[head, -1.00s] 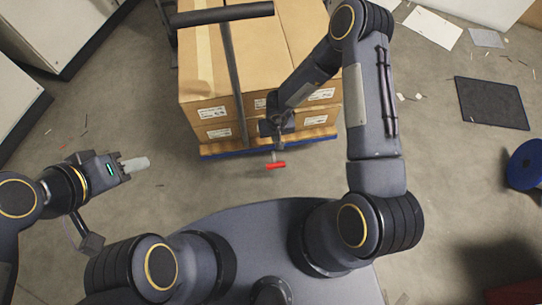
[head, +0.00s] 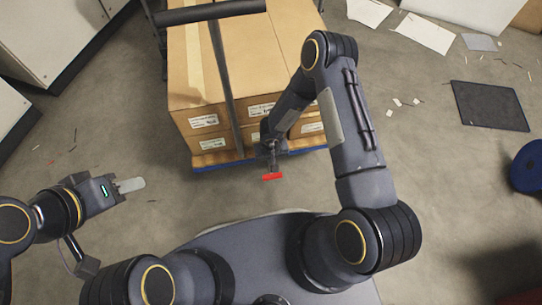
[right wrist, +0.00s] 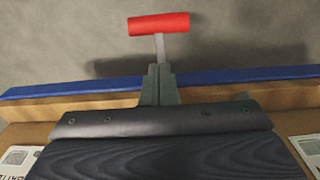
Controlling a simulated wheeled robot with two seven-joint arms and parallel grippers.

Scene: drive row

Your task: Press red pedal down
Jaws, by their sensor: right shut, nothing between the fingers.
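The red pedal (head: 272,176) is a short red bar on a grey stem, sticking out low from the near edge of the cart. In the right wrist view the red pedal (right wrist: 159,23) lies just beyond my fingertips. My right gripper (head: 270,158) is shut and empty, above the stem; its closed fingers (right wrist: 158,83) overlap the stem's base in the wrist view. I cannot tell whether they touch it. My left gripper (head: 130,185) is off to the left over bare floor, with pale fingers; its opening cannot be made out.
The cart's blue deck edge (head: 210,166) carries stacked cardboard boxes (head: 250,70), with a dark handle (head: 210,13) across the top. Pale cabinets (head: 45,35) stand at left. A dark mat (head: 490,105) and a blue round object (head: 528,167) lie at right. Floor around the pedal is clear.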

